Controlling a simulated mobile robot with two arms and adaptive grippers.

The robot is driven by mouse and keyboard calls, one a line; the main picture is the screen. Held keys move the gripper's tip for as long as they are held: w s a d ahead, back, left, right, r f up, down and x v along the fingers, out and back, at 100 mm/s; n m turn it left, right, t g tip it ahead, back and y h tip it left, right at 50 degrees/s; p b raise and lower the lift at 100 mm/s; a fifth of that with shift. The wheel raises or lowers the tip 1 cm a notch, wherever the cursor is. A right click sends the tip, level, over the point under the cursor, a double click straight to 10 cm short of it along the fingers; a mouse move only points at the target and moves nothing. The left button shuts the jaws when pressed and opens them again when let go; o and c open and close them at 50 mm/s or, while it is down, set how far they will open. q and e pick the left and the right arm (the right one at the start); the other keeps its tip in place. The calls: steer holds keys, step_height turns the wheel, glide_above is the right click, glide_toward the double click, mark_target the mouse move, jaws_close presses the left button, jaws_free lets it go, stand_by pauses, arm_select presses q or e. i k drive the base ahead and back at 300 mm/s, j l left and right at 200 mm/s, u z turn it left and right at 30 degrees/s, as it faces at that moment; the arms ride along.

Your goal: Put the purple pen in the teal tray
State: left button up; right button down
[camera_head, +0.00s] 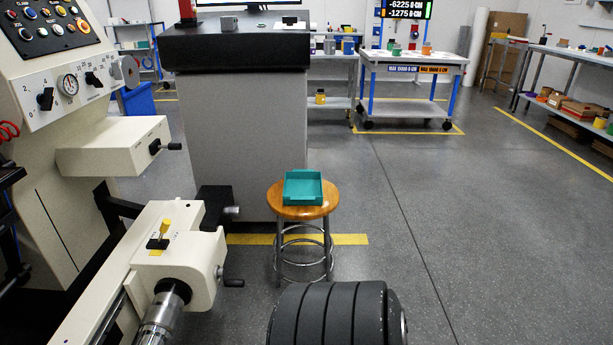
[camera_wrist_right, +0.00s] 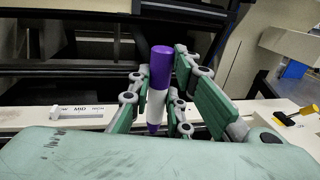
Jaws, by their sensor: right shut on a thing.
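The purple pen (camera_wrist_right: 160,72) has a purple cap, a white barrel and a purple lower end. In the right wrist view it stands nearly upright between the green fingers of my right gripper (camera_wrist_right: 158,100), which is shut on it. The teal tray (camera_head: 303,188) is in the head view, on the round wooden stool seat (camera_head: 303,211), and looks empty. My right gripper and the pen do not show in the head view, so their distance from the tray is not visible. My left gripper is in neither view.
A cream machine (camera_head: 180,260) with levers stands left of the stool. A grey cabinet (camera_head: 240,140) with a dark top is behind it. Open grey floor (camera_head: 420,210) lies to the right. A wheeled cart (camera_head: 412,75) stands further back. The machine's white rail also shows below the gripper.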

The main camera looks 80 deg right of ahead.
mark_target(310, 190)
steer(key=l+z, duration=0.1)
steer(key=z, duration=0.3)
steer(key=i+l+z, duration=0.1)
steer(key=z, duration=0.25)
steer(key=l+z, duration=0.1)
steer(key=z, duration=0.3)
steer(key=i+z, duration=0.15)
steer(key=z, duration=0.25)
